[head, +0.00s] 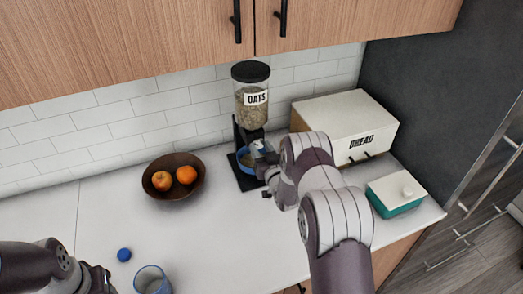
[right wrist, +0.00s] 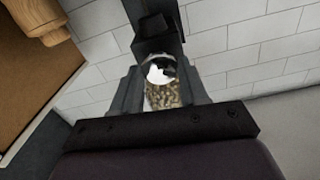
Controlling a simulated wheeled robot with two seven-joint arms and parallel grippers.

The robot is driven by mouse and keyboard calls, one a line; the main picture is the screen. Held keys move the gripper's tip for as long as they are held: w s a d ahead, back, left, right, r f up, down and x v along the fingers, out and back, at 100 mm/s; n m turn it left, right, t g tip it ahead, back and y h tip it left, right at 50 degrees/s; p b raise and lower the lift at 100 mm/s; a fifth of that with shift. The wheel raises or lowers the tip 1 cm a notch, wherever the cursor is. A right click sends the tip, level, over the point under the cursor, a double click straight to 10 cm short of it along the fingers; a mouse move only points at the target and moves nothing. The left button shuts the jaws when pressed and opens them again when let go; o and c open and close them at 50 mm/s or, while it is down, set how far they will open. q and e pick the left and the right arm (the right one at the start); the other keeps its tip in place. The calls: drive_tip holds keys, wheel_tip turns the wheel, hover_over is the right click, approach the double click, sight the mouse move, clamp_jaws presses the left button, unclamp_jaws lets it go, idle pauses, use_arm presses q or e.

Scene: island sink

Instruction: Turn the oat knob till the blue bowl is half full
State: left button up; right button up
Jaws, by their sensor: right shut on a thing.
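The oat dispenser (head: 252,108) stands against the tiled wall, with a black lid, a clear hopper of oats and an "OATS" label. The blue bowl (head: 241,157) sits on its black base below the spout. Something oat-coloured shows inside the bowl, but its level is hard to tell, as my right gripper partly covers it. My right gripper (head: 262,152) is at the dispenser's front, shut on the oat knob (right wrist: 160,73), which looks pale and shiny in the right wrist view. Oats (right wrist: 163,95) show below it there. My left gripper (head: 100,279) is at the lower left edge, its fingers unclear.
A brown bowl with oranges (head: 162,181) stands left of the dispenser. A bread box (head: 345,115) and a teal butter dish (head: 398,196) are at the right. A blue ball (head: 124,254) and a glass (head: 152,281) are near my left gripper. Cabinets hang above.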

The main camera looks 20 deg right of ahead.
drive_tip(key=shift+f+m+b, duration=0.25)
drive_tip(key=shift+m+b, duration=0.55)
drive_tip(key=shift+b, duration=0.05)
drive_tip(key=m+b, duration=0.2)
drive_tip(key=m, duration=0.1)
drive_tip(key=shift+m+b, duration=0.3)
drive_tip(key=shift+b, duration=0.1)
drive_tip(key=m+b, duration=0.2)
drive_tip(key=m, duration=0.1)
drive_tip(key=shift+r+m+b, duration=0.15)
drive_tip(key=shift+m+b, duration=0.6)
drive_tip(key=shift+m, duration=0.75)
drive_tip(key=o, duration=1.1)
drive_tip(key=shift+c, duration=0.2)
